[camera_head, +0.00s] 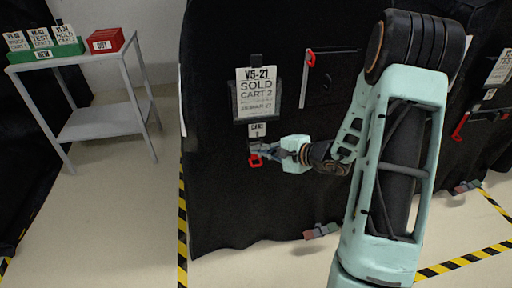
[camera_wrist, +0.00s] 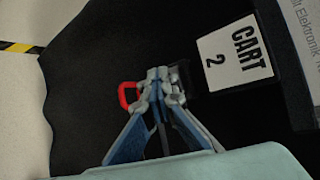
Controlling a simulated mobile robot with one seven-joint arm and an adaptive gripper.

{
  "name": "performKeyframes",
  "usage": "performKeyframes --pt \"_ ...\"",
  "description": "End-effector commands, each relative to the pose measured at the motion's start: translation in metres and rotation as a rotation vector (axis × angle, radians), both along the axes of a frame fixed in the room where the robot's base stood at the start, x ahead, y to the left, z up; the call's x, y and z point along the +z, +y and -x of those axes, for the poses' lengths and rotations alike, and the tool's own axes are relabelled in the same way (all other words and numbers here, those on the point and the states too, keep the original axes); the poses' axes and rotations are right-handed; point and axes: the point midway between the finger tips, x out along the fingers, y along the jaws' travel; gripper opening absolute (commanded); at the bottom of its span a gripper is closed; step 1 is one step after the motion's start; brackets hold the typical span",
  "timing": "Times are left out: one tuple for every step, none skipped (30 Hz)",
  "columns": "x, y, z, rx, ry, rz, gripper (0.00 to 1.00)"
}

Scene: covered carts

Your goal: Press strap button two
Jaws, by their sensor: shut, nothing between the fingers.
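A black covered cart (camera_head: 225,190) fills the middle of the head view. Below its sign is a small white CART 2 tag (camera_head: 257,130), seen large in the wrist view (camera_wrist: 235,53). Under the tag is a strap buckle with a red loop (camera_head: 254,161), also in the wrist view (camera_wrist: 128,97). My gripper (camera_head: 262,152) is shut and empty, its tips at this buckle; they also show in the wrist view (camera_wrist: 158,78). The tips cover most of the buckle. I cannot tell whether they touch it. No button numbering is readable.
A SOLD sign (camera_head: 255,95) hangs above the tag. A grey side table (camera_head: 105,118) with green and red boxes stands at left. Clear floor with striped tape (camera_head: 183,225) lies left of the cart.

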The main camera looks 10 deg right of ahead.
Motion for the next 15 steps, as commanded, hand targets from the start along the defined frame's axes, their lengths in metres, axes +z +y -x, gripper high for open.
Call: performKeyframes --pt "0.0 0.0 -0.001 -0.001 -0.001 0.0 0.0" --pt "0.001 0.0 -0.001 -0.001 -0.001 0.0 0.0" --pt "0.001 0.0 -0.001 -0.001 -0.002 -0.001 0.0" --pt "0.0 0.0 -0.001 -0.001 -0.002 -0.001 0.0" --pt "0.0 0.0 0.0 -0.001 -0.002 -0.001 0.0" --pt "0.0 0.0 0.0 -0.001 -0.002 -0.001 0.0" --pt "0.0 -0.001 0.001 -0.001 -0.002 -0.001 0.0" --pt "0.0 0.0 0.002 -0.002 -0.002 0.0 0.0" --pt "0.0 -0.001 0.004 -0.002 -0.002 0.0 0.0" --pt "0.0 -0.001 0.005 -0.002 -0.002 0.0 0.0" --pt "0.0 -0.001 0.006 -0.002 -0.002 0.0 0.0" --pt "-0.001 -0.001 0.009 -0.001 -0.002 -0.001 0.0" --pt "-0.001 -0.001 0.011 -0.001 -0.002 -0.001 0.0" --pt "-0.001 -0.001 0.013 -0.001 -0.002 -0.001 0.0" --pt "-0.001 -0.001 0.015 -0.001 -0.002 -0.001 0.0"
